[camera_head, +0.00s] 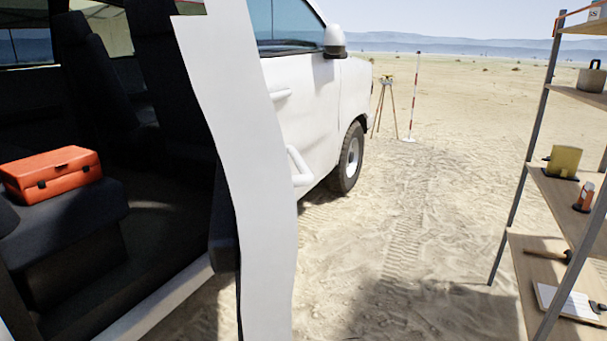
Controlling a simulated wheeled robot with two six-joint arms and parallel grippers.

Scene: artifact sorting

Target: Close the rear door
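The rear door (250,180) of the white vehicle stands open, seen nearly edge-on as a tall white panel in the middle-left of the head view. A white handle (299,167) sticks out at its right side. The door opening to its left is clear to see, with dark seats inside. The lower end of the door is cut off by the bottom of the picture. Neither of my grippers is in view.
An orange case (52,174) lies on the rear seat (70,225). The front door (305,110) looks shut. A shelf rack (522,180) with several items stands at right. A tripod (384,105) and a striped pole (413,95) stand farther off. Open sand (400,240) lies between the vehicle and rack.

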